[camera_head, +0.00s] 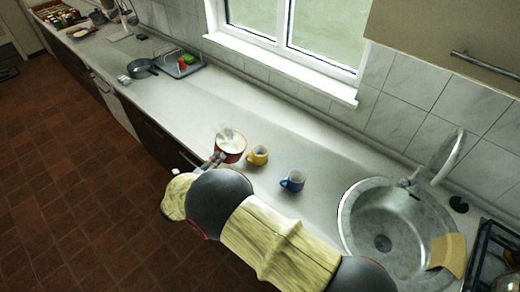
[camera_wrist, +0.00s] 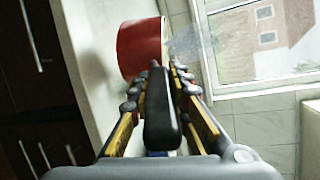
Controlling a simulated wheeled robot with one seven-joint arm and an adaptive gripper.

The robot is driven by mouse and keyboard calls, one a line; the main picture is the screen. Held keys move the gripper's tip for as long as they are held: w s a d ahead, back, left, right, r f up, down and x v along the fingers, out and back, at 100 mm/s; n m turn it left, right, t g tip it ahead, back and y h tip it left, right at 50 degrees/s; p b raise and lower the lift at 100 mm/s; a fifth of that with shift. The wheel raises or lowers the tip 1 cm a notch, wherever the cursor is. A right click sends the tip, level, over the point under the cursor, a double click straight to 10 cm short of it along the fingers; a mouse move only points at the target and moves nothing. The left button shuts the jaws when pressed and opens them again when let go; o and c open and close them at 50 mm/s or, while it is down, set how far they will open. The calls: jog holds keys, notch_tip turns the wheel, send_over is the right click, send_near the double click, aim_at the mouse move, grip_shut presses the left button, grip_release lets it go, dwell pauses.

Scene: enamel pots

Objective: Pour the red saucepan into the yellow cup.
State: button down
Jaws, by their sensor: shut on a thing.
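The red saucepan (camera_head: 233,157) is in the head view, beside and just left of the yellow cup (camera_head: 260,159). Pale contents show inside it, with a faint whitish haze above. My gripper (camera_head: 213,163) is shut on its handle. In the wrist view the dark handle (camera_wrist: 160,118) runs between the fingers of my gripper (camera_wrist: 165,72), and the red outer wall (camera_wrist: 138,50) shows beyond. The pan looks about level; I cannot tell whether its base touches the counter. The yellow cup stands upright; it is not visible in the wrist view.
A blue cup (camera_head: 293,181) stands right of the yellow cup. A round metal sink (camera_head: 352,217) is farther right, with a hob (camera_head: 492,255) beyond. A dark pan (camera_head: 142,68) and a tray (camera_head: 192,72) are farther left. The counter (camera_head: 185,115) between is clear.

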jog(key=shift+w+r, duration=0.2)
jog(key=shift+r, duration=0.3)
jog(key=shift+d+r+p, duration=0.2)
jog(key=shift+r+p, duration=0.2)
jog(key=shift+p, duration=0.15)
jog(key=shift+d+r+m+y+p, duration=0.5)
jog(key=shift+d+r+m+p, duration=0.15)
jog(key=shift+d+p, duration=0.35)
jog(key=shift+w+d+r+m+g+y+p, duration=0.1)
jog(key=shift+d+r+m+g+y+p, duration=0.1)
jog(key=shift+d+r+p, duration=0.25)
jog(key=shift+s+d+r+m+g+y+p, duration=0.15)
jog(key=shift+d+m+y+p, duration=0.1)
jog(key=shift+d+p, duration=0.25)
jog(key=shift+w+d+r+m+g+y+p, duration=0.1)
jog(key=shift+w+d+r+m+y+p, duration=0.15)
jog(key=shift+d, duration=0.4)
dwell(1.8)
jog(key=shift+s, duration=0.1)
